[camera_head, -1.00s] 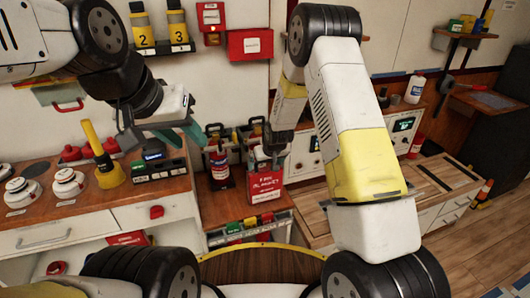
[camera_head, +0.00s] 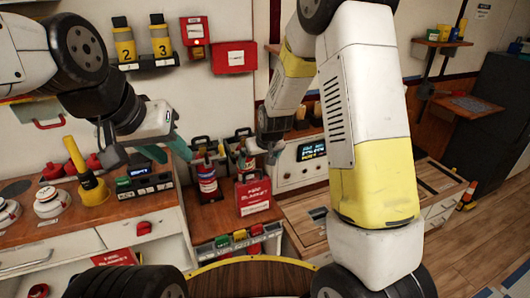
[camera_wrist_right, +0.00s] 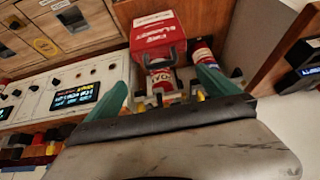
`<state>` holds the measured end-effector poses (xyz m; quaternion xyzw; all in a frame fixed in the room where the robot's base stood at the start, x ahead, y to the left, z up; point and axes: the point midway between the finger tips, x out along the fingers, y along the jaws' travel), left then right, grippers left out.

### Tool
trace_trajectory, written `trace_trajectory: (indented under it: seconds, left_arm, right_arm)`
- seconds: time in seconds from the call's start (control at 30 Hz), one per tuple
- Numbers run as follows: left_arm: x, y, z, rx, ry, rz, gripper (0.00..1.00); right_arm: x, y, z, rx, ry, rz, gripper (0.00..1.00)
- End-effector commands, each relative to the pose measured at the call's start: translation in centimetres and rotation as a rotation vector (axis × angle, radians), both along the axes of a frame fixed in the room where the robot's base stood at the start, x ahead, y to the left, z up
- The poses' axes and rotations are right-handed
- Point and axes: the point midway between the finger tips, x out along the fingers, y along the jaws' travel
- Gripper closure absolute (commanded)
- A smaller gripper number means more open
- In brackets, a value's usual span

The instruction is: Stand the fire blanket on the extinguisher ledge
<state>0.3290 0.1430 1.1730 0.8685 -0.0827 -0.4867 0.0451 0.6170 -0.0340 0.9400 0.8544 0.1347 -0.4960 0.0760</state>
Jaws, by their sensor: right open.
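The fire blanket (camera_head: 253,196) is a red box with white lettering and a handle on top. It stands upright at the front of a wooden ledge (camera_head: 208,216), to the right of a red extinguisher (camera_head: 207,182). My right gripper (camera_head: 266,152) is just above and behind the blanket in the head view, its tips partly hidden. In the right wrist view its teal fingers (camera_wrist_right: 165,93) are spread, with the blanket (camera_wrist_right: 153,34) beyond them and nothing held. My left gripper (camera_head: 170,152) hangs left of the extinguisher, empty; its jaw gap is unclear.
A wooden counter (camera_head: 120,212) on the left holds a yellow-handled tool (camera_head: 88,178) and white-and-red domes. Labelled bins (camera_head: 238,240) sit below the ledge. A panel with a lit display (camera_head: 311,152) stands to the right. Floor is open at far right.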

Motion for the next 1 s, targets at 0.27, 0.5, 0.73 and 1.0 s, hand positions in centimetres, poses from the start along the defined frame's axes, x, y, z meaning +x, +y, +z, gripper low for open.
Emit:
trace_trajectory:
  seconds: [0.27,0.5,0.73,1.0]
  left_arm:
    - [0.0,0.0,0.0,0.0,0.0,0.0,0.64]
    - [0.0,0.0,0.0,0.0,0.0,0.0,0.64]
    - [0.0,0.0,0.0,0.0,0.0,0.0,0.64]
    - [0.0,0.0,0.0,0.0,0.0,0.0,0.64]
  right_arm:
    - [-5.0,-3.7,10.4,0.078,-0.003,-0.076,0.0]
    - [-14.1,-7.5,18.7,0.138,0.002,-0.138,0.0]
    - [-23.5,-9.9,22.6,0.16,-0.005,-0.183,0.0]
    - [-28.7,-10.8,23.2,0.16,-0.005,-0.211,0.0]
